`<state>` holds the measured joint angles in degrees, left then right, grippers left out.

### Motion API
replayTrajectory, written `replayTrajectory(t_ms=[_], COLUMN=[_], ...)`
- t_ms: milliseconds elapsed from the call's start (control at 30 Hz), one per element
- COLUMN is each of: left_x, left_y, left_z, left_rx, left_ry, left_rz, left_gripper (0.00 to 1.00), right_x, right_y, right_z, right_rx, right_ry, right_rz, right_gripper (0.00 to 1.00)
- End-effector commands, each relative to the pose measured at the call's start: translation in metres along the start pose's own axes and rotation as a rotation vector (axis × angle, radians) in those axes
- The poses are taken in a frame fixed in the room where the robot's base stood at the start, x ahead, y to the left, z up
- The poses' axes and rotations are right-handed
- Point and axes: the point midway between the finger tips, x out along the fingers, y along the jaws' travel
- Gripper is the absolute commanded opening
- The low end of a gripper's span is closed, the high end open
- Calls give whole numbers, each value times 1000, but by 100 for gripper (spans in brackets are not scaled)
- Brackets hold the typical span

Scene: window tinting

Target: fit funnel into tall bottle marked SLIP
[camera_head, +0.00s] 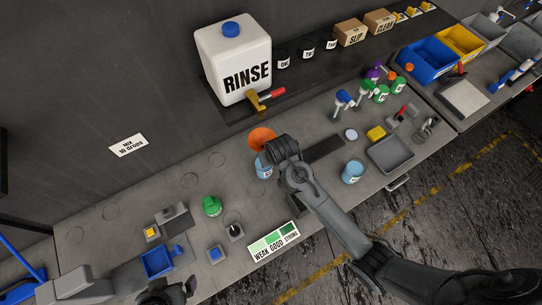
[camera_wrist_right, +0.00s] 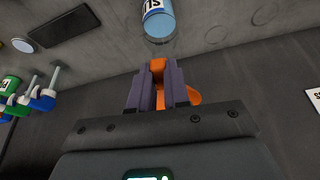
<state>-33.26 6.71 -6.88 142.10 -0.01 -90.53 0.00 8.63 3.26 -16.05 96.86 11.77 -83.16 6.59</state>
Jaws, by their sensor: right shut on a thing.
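The orange funnel (camera_head: 262,137) is in my right gripper (camera_head: 277,150), above the bench and close to a light blue labelled bottle (camera_head: 263,170). In the right wrist view, the funnel (camera_wrist_right: 193,98) shows between and beside the dark fingers of the right gripper (camera_wrist_right: 157,75), which are shut on it. There the blue bottle (camera_wrist_right: 157,18) shows at the top, its label partly cut off and reading "SL". The funnel appears apart from the bottle in that view. My left gripper (camera_head: 166,292) is at the bottom edge of the head view, partly cut off; its opening is unclear.
A second light blue jar (camera_head: 352,172) stands to the right, near a grey tray (camera_head: 390,154). A white RINSE tank (camera_head: 234,60) with a tap stands behind. A dark flat pad (camera_head: 325,149) is near the right gripper.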

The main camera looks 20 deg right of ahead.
Motion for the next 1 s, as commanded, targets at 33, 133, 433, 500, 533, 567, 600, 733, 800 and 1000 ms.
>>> replayTrajectory(t_ms=[33, 133, 433, 500, 533, 567, 600, 733, 800, 1000], left_x=[1, 2, 4, 5, 5, 5, 6, 7, 8, 9], left_y=[1, 1, 1, 0, 0, 0, 0, -1, -2, -2], left_z=[0, 0, 1, 1, 2, 2, 2, 2, 3, 3], left_rx=[-2, -4, -3, -1, 0, 0, 2, 6, 8, 8], left_ry=[0, 1, 1, 0, 0, 0, 0, -1, -1, -1], left_rz=[2, 3, 2, 1, 0, -1, -2, -5, -6, -7], left_gripper=[100, 100, 100, 100, 100, 100, 100, 100, 100, 100], right_x=[2, 4, 13, 15, 16, 16, 17, 21, 23, 28], right_y=[0, 0, 0, 0, 0, 0, 0, 0, 0, 0], right_z=[1, 2, 5, 6, 6, 7, 7, 8, 9, 12], right_rx=[0, 0, 0, 0, 0, 0, 0, 0, 0, 0], right_ry=[0, 0, -1, -1, -1, -1, -1, 0, 0, -1], right_rz=[0, 0, 0, 0, 0, 0, 0, 0, 0, 0], right_gripper=[0, 0, 0, 0, 0, 0, 0, 0, 0, 0])
